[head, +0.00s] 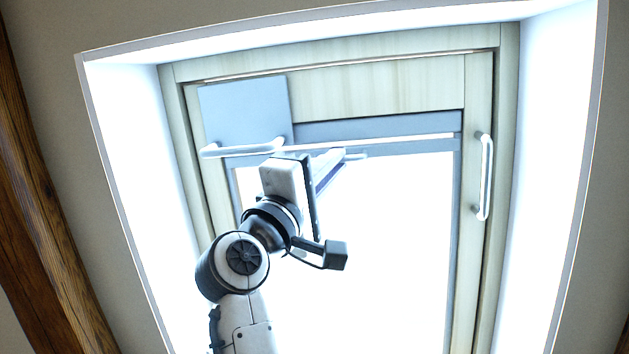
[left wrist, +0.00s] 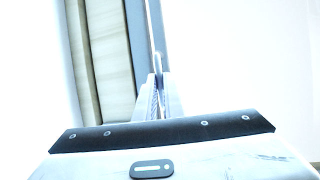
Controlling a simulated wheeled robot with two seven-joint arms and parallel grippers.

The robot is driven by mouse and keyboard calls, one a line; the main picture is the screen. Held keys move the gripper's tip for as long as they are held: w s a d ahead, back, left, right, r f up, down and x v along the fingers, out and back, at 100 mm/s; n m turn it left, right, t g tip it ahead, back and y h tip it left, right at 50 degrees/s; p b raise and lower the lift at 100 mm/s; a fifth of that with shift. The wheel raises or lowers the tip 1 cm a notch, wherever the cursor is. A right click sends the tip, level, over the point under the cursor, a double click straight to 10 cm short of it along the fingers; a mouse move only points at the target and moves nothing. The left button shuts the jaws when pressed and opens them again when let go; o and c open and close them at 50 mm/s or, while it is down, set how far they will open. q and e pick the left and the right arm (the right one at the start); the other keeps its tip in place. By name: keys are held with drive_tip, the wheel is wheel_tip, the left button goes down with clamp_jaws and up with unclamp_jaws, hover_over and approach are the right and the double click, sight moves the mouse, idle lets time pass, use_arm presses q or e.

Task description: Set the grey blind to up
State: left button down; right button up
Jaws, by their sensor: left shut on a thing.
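The grey blind (head: 385,129) is a narrow band across the top of the bright window, just under the wooden frame's top rail. In the left wrist view the fingers (left wrist: 158,88) are shut on a thin pale edge (left wrist: 154,30), which looks like the blind's bar. My right gripper is in neither view.
A flat grey panel (head: 243,108) with a white handle (head: 240,148) is at the frame's upper left. A white upright handle (head: 485,177) is on the right of the wooden frame (head: 390,85). White recess walls (head: 550,170) surround the window. A dark wooden beam (head: 35,200) stands left.

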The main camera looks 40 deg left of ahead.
use_arm(q)
drive_tip(key=c, duration=1.8)
unclamp_jaws()
drive_tip(key=shift+s+d+r, duration=0.1)
drive_tip(key=shift+s+r, duration=0.1)
drive_tip(key=shift+c, duration=0.2)
drive_tip(key=shift+f, duration=0.1)
drive_tip(key=b+v, duration=0.4)
drive_tip(key=v, duration=0.6)
drive_tip(key=shift+f, duration=0.1)
